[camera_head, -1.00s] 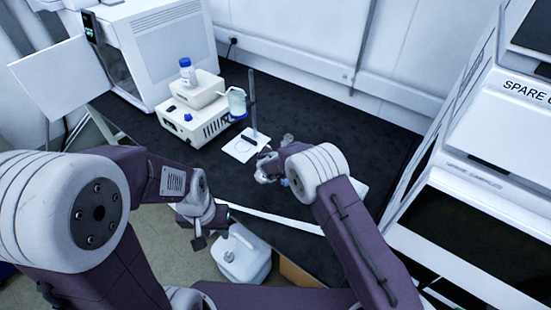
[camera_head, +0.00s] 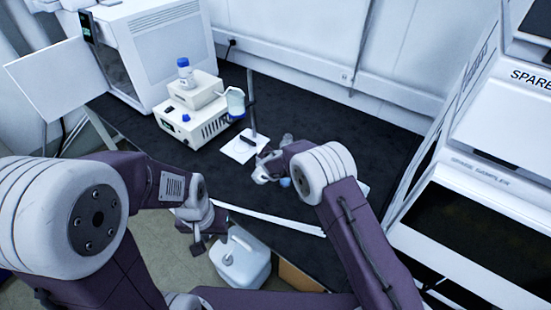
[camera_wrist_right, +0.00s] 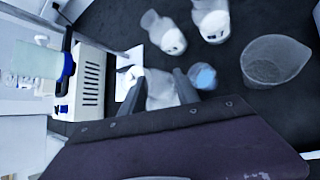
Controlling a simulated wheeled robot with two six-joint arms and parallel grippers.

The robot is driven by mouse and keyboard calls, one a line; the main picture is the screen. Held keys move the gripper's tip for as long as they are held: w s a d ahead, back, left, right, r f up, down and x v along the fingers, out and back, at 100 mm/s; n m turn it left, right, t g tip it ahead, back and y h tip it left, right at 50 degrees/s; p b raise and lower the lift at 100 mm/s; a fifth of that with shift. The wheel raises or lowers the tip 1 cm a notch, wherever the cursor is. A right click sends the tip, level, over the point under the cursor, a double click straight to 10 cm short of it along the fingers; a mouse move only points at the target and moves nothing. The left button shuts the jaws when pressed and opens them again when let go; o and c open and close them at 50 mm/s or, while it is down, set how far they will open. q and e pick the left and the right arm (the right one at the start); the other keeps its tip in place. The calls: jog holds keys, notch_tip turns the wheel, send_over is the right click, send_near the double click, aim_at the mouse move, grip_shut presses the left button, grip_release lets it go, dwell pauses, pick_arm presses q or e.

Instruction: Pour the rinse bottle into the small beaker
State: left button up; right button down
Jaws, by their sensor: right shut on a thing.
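My right gripper (camera_wrist_right: 160,82) is shut on a pale, translucent vessel (camera_wrist_right: 161,92), apparently the rinse bottle. In the head view this gripper (camera_head: 264,172) is low over the dark bench, right of the white stand plate, and its hold is partly hidden by its wrist. In the right wrist view a small vessel with a blue patch (camera_wrist_right: 203,76) is beside the right finger, perhaps the small beaker. I cannot tell whether they touch. A larger clear beaker (camera_wrist_right: 275,60) stands farther right. My left gripper (camera_head: 212,236) is in front of the bench edge, its fingers apparently apart and empty.
Two pale bottles (camera_wrist_right: 163,33) (camera_wrist_right: 210,20) stand beyond the right gripper. A rod stand (camera_head: 253,105) on a white plate and a white instrument (camera_head: 197,120) with a blue-capped bottle (camera_head: 184,68) are to the left. A white jug (camera_head: 241,259) is below the bench. The back right bench is clear.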

jog(key=shift+f+b, duration=0.2)
jog(key=shift+b, duration=0.65)
jog(key=shift+d+m+y+b, duration=0.1)
jog(key=shift+m+y+b, duration=0.2)
jog(key=shift+y+b, duration=0.35)
jog(key=shift+f+b, duration=0.35)
jog(key=shift+b, duration=0.95)
jog(key=shift+y+b, duration=0.25)
jog(key=shift+b, duration=0.15)
jog(key=shift+d+f+m+g+y+b, duration=0.25)
jog(key=shift+f+m+y+b, duration=0.2)
jog(key=shift+b, duration=0.9)
